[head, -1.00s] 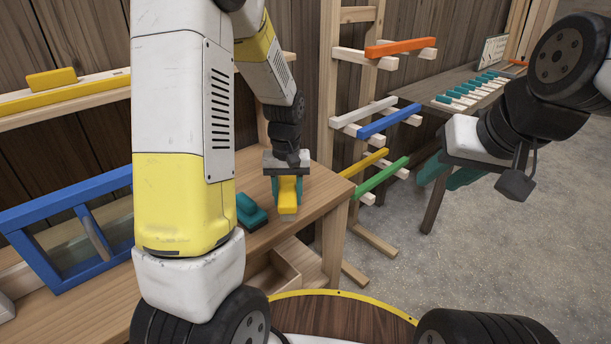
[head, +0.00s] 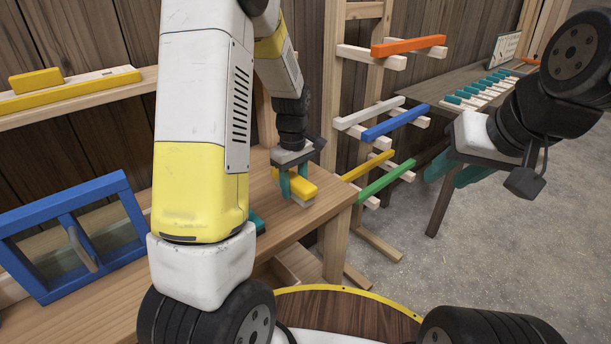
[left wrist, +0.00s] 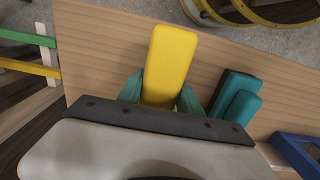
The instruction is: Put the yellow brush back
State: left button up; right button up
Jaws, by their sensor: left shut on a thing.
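The yellow brush (head: 298,184) has a yellow back and a pale underside. My left gripper (head: 291,184) is shut on it above the right end of the wooden bench (head: 325,205). In the head view I cannot tell if its underside touches the bench. In the left wrist view the yellow brush (left wrist: 170,52) sticks out from between the teal fingers. A teal brush (left wrist: 237,97) lies on the bench beside it; in the head view my left arm mostly hides it. My right gripper (head: 455,172) is empty at the right, with its teal fingers apart.
A blue-framed window piece (head: 70,209) stands on the bench at left. A wall shelf (head: 150,76) holds yellow pieces (head: 36,81). Right of the bench, a wooden rack (head: 335,110) carries coloured bars. A far table (head: 425,95) holds a row of teal-handled tools.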

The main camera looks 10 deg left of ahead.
aim_at(296, 178)
pick_arm(q)
jog(key=w, duration=0.3)
jog(key=shift+w+a+f, duration=0.15)
jog(key=shift+w+a, duration=0.05)
jog(key=shift+w, duration=0.15)
jog(key=shift+f, duration=1.75)
jog(key=shift+f, duration=0.1)
jog(key=o, duration=1.3)
